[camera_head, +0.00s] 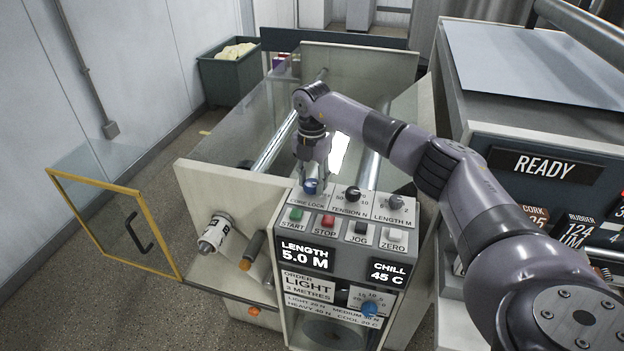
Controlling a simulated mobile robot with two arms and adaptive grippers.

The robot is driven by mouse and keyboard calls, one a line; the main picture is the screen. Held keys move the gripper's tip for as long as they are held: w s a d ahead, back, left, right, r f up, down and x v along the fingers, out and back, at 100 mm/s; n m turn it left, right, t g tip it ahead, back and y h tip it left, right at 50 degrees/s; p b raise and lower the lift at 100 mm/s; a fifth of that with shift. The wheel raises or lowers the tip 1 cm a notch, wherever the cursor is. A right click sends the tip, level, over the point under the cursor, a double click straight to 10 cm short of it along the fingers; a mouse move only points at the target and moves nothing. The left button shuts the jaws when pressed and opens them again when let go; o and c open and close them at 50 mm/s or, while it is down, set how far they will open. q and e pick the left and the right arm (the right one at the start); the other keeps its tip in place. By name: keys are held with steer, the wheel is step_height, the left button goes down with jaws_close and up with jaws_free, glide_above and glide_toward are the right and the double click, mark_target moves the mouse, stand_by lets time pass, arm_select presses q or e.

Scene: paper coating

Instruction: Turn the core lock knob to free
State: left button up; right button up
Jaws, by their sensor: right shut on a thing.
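My left gripper is not in view.
Below the knobs are green start (296,214), red stop (328,221), jog and zero buttons. A yellow-framed clear door (56,178) stands open at left. Rollers lie behind the panel. A cabinet with a "READY" display (545,166) stands at right. A green bin (226,80) is at the back.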

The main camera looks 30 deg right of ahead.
mark_target(312, 182)
steer(key=shift+d+r, duration=0.1)
steer(key=o, duration=1.1)
steer(key=shift+o, duration=0.2)
step_height(312, 182, up, 12)
stand_by(0.4)
